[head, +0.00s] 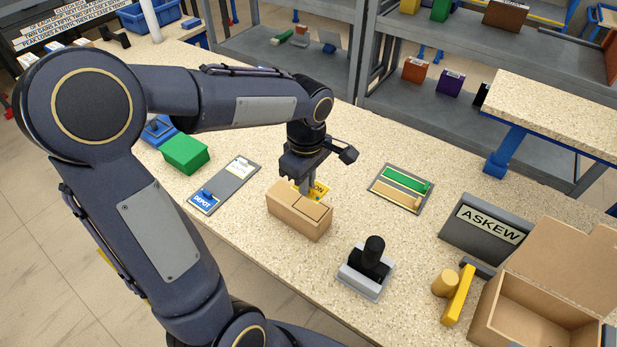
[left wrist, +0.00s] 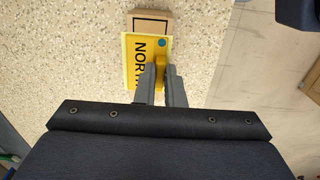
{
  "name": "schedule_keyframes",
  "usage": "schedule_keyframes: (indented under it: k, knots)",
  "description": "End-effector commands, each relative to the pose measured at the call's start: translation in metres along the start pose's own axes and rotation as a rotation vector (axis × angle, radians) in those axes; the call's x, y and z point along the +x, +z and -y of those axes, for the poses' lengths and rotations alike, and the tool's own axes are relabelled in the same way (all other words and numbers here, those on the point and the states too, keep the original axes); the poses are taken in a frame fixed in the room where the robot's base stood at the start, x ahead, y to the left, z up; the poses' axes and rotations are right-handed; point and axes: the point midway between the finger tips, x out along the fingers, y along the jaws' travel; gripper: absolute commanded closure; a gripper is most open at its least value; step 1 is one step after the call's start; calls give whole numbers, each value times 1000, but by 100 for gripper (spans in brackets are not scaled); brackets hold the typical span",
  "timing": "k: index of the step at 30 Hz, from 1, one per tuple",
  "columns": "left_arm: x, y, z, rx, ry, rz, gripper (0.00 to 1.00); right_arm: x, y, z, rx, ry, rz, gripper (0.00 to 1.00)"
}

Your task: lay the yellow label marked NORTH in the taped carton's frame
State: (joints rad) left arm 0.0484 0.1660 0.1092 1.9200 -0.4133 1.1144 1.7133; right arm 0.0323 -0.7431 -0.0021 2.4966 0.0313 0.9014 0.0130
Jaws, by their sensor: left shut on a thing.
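The yellow label marked NORTH (left wrist: 138,72) is in my left gripper (head: 309,190), whose fingers also show in the left wrist view (left wrist: 161,70). In the head view only part of the label (head: 320,189) shows behind the fingers. A blue dot marks one corner. The brown carton (head: 292,215) stands on the speckled counter under the gripper. Its dark-outlined frame shows in the left wrist view (left wrist: 151,24), partly covered by the label from that angle. I cannot tell whether the label touches the carton. My right gripper is not in view.
A grey tray with the DEPOT label (head: 228,182) and a green box (head: 185,153) stand left. A tray with green and tan bars (head: 402,187), a black-handled stamp (head: 371,262), an ASKEW sign (head: 487,226) and an open carton (head: 535,312) stand right.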

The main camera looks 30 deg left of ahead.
Motion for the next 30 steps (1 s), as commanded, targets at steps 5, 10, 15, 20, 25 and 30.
schedule_keyframes:
  k: [5,10,15,20,25,30]
  knots:
    - [3,0,0,1,0,0,100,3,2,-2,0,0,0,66]
    - [14,0,0,1,0,0,100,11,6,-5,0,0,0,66]
    - [30,0,0,2,1,0,100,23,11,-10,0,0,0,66]
    - [46,0,0,2,1,0,100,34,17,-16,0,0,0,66]
    - [57,0,0,2,0,0,100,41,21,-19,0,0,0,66]
    - [59,0,0,2,0,0,100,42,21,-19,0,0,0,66]
